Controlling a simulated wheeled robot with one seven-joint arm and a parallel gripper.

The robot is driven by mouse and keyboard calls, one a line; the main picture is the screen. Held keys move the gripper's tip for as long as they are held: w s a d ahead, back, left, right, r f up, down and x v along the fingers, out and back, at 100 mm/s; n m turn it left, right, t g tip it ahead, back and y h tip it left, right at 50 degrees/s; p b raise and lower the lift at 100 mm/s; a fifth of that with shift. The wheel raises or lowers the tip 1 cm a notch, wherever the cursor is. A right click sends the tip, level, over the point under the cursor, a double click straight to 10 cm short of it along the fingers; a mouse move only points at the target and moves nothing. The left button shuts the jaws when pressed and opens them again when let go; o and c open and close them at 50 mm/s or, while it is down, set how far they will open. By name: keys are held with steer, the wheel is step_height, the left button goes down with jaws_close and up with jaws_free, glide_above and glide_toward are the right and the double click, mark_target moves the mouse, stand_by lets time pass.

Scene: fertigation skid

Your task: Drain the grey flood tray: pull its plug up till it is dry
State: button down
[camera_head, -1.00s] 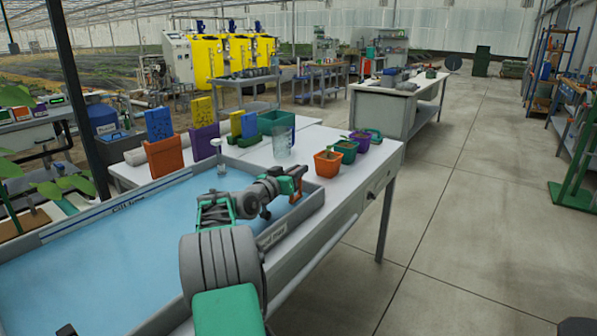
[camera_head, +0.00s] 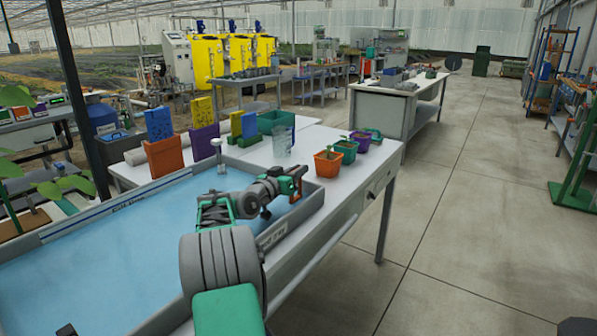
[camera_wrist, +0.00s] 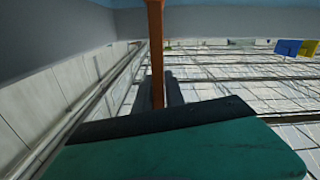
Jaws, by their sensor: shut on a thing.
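The grey flood tray (camera_head: 312,203) lies on the bench at lower left, with a sheet of blue water (camera_head: 110,245) over its floor. My gripper (camera_head: 297,178) is at the tray's right end, just inside the rim. It is shut on an upright orange bar (camera_wrist: 156,50), which seems to be the plug's pull. The bar passes between the dark finger pads in the wrist view and shows as a small orange piece in the head view. The plug's lower end and the drain hole are hidden. I cannot tell how high the plug is.
A pale upright fitting (camera_head: 221,155) stands at the tray's far edge. Behind it are a clear beaker (camera_head: 282,145), small potted seedlings (camera_head: 327,163), a green bin (camera_head: 275,121) and coloured holders (camera_head: 165,157).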

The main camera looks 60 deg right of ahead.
steer(key=shift+s, duration=0.15)
steer(key=shift+r+p, duration=0.5)
steer(key=shift+r, duration=1.2)
steer(key=c, duration=1.5)
jaws_free()
steer(key=shift+r, duration=0.1)
steer(key=shift+o, duration=0.2)
steer(key=shift+a, duration=0.15)
steer(key=shift+w+a, duration=0.2)
steer(key=shift+a, duration=0.15)
steer(key=a, duration=0.6)
steer(key=shift+w+a, duration=0.4)
steer(key=shift+w, duration=0.05)
